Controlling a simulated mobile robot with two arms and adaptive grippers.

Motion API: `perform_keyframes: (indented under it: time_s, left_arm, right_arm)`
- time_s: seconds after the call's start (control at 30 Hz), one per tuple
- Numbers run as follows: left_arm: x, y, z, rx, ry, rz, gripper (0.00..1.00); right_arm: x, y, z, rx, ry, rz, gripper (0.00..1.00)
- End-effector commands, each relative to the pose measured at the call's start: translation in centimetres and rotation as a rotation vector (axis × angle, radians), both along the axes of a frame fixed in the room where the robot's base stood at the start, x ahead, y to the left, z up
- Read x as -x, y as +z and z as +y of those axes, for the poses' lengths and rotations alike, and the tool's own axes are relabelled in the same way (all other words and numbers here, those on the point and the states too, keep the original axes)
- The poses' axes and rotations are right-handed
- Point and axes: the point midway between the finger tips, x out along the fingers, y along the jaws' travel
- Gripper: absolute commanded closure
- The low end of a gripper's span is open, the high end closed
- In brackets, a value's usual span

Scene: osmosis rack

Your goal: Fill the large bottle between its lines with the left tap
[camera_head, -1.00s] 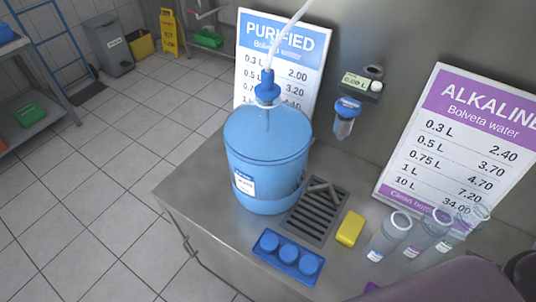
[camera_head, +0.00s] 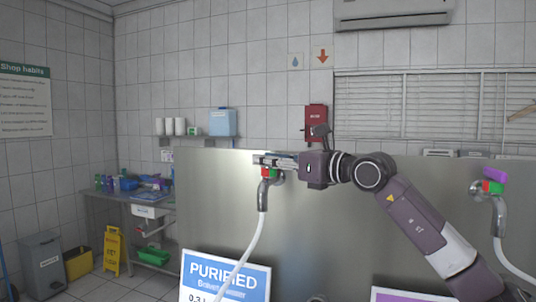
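The left tap (camera_head: 264,192) is on the steel panel, with red and green parts showing at its top. A white hose (camera_head: 250,240) runs down from its spout. My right gripper (camera_head: 258,160) reaches in from the right, its fingers level at the top of this tap and partly covering it. I cannot tell whether it touches the handle or how far its fingers are apart. The large bottle and its lines are below this view. My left gripper is not in view.
The right tap (camera_head: 492,193), with a purple handle and its own hose, is on the same panel. The PURIFIED price sign (camera_head: 225,277) stands below the left tap. A sink bench (camera_head: 130,205) and yellow floor sign (camera_head: 112,250) are at the left.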

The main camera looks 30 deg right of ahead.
Motion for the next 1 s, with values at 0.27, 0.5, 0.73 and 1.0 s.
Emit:
perform_keyframes:
  time_s: [0.27, 0.5, 0.73, 1.0]
  left_arm:
    - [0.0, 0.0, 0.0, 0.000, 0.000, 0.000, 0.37]
    - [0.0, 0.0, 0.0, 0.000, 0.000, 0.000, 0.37]
    - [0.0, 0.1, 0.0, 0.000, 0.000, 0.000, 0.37]
    - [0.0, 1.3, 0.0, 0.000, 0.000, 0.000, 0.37]
  right_arm:
    - [-0.2, -0.1, 0.1, 0.000, 0.000, 0.000, 0.73]
    - [-0.2, -0.1, 0.1, 0.000, 0.000, 0.000, 1.00]
    - [-0.2, 0.0, 0.0, -0.001, 0.002, 0.000, 1.00]
    - [-0.3, 0.0, 0.0, -0.001, 0.083, 0.010, 1.00]
